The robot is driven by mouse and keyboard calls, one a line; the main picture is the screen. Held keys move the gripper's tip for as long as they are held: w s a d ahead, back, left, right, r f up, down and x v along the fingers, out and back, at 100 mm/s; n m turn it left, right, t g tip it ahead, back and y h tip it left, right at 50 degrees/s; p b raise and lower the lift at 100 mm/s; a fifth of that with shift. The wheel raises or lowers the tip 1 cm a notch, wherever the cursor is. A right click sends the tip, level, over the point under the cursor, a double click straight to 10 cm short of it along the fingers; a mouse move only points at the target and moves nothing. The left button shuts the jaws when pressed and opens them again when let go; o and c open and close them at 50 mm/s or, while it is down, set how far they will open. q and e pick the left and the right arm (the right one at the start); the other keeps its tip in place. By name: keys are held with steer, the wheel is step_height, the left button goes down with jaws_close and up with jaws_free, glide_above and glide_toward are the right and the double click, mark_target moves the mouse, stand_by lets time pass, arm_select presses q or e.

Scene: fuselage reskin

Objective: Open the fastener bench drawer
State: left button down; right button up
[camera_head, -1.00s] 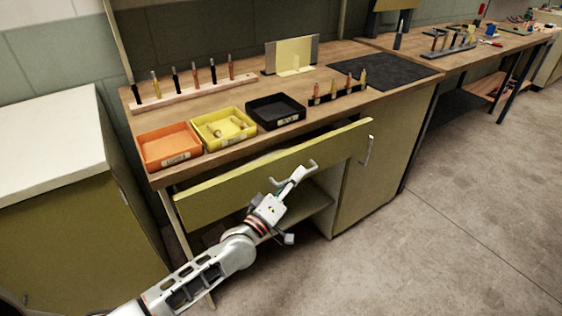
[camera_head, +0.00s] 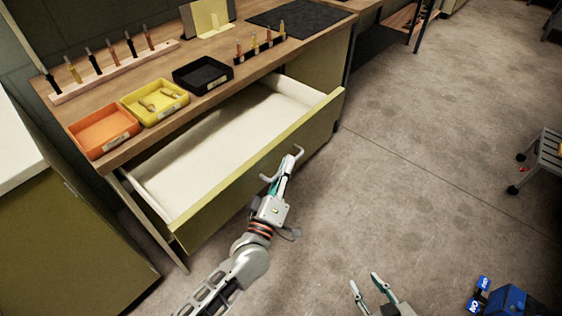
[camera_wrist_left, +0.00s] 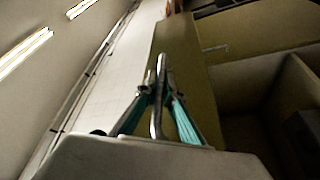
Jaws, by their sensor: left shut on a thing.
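The fastener bench drawer (camera_head: 225,145) is pulled well out from under the bench top in the head view. Its pale inside is bare, and its olive front (camera_head: 262,172) faces my arm. My left gripper (camera_head: 283,172) is shut on the drawer's metal handle (camera_head: 268,178) at the middle of that front. The left wrist view shows the handle (camera_wrist_left: 158,95) upright between the two fingers (camera_wrist_left: 152,100). My right gripper (camera_head: 369,290) is low in the head view, its fingers apart and empty above the floor.
The bench top holds an orange bin (camera_head: 103,131), a yellow bin (camera_head: 155,100) with a few small parts, and a black bin (camera_head: 203,75). A cart (camera_head: 545,160) and a blue object (camera_head: 505,301) stand at right. The floor (camera_head: 430,170) between is clear.

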arm_select(q)
steer(key=c, duration=2.4)
jaws_free()
steer(key=shift+c, duration=0.2)
steer(key=v, duration=1.2)
steer(key=shift+s, duration=0.1)
